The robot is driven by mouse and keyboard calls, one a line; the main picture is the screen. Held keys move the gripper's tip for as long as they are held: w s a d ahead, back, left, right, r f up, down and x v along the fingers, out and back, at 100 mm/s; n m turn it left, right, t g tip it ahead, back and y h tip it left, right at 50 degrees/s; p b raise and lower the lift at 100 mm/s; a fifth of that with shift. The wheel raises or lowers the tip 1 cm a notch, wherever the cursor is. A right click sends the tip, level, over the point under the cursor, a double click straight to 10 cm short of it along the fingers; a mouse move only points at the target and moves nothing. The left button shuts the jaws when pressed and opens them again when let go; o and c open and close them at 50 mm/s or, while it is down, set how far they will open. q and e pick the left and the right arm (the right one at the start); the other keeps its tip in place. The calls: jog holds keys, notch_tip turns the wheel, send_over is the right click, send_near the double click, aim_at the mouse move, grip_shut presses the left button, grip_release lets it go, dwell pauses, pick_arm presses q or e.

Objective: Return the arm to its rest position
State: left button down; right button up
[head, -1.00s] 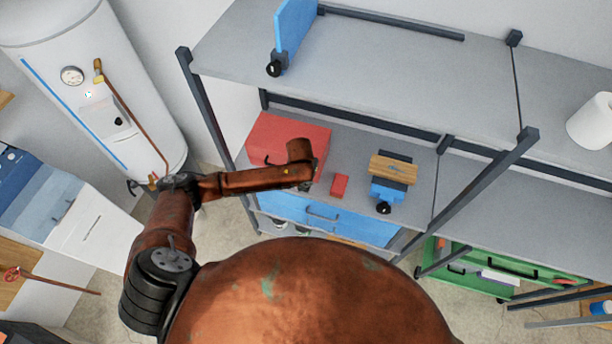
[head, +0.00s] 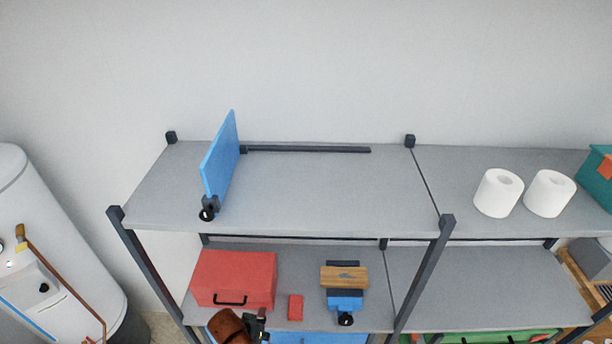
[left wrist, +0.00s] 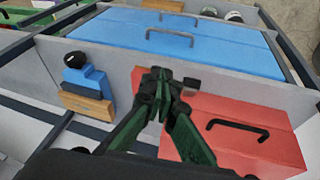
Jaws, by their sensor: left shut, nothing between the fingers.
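My left arm shows only as a short rust-brown end at the bottom edge of the head view. Its gripper (head: 259,322) is in front of the lower right part of a red box with a dark handle (head: 232,275). In the left wrist view the gripper (left wrist: 160,78) is shut and empty, with its dark fingers together. The red box (left wrist: 240,130) shows just right of the fingers there. Whether the gripper touches the box or shelf cannot be told. My right gripper is not in view.
A grey shelf (head: 300,188) with dark posts stands ahead. Its lower level holds a small red block (head: 295,307) and a blue tool with a wooden block (head: 344,278). A blue drawer cabinet (left wrist: 175,35) is below. A white tank (head: 55,235) stands left.

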pick_arm(q)
jog(key=s+a+n+y, duration=0.2)
jog(key=s+a+y, duration=0.2)
jog(key=s+a, duration=1.6)
notch_tip(320, 180, down, 39)
jog(key=g+b, duration=0.1)
jog(key=b, duration=1.1)
jog(key=s+f+b, duration=0.4)
jog(key=s+f, duration=0.3)
jog(key=f, duration=0.3)
jog(key=s+f+g+b, duration=0.1)
jog(key=s+f+b, duration=0.3)
jog(key=s+f, duration=0.3)
jog(key=s+f+m+h+b, duration=0.1)
jog(key=s+f+b, duration=0.3)
jog(key=f, duration=1.1)
jog(key=s, duration=0.3)
jog(key=shift+f+g, duration=0.15)
jog(key=shift+g, duration=0.15)
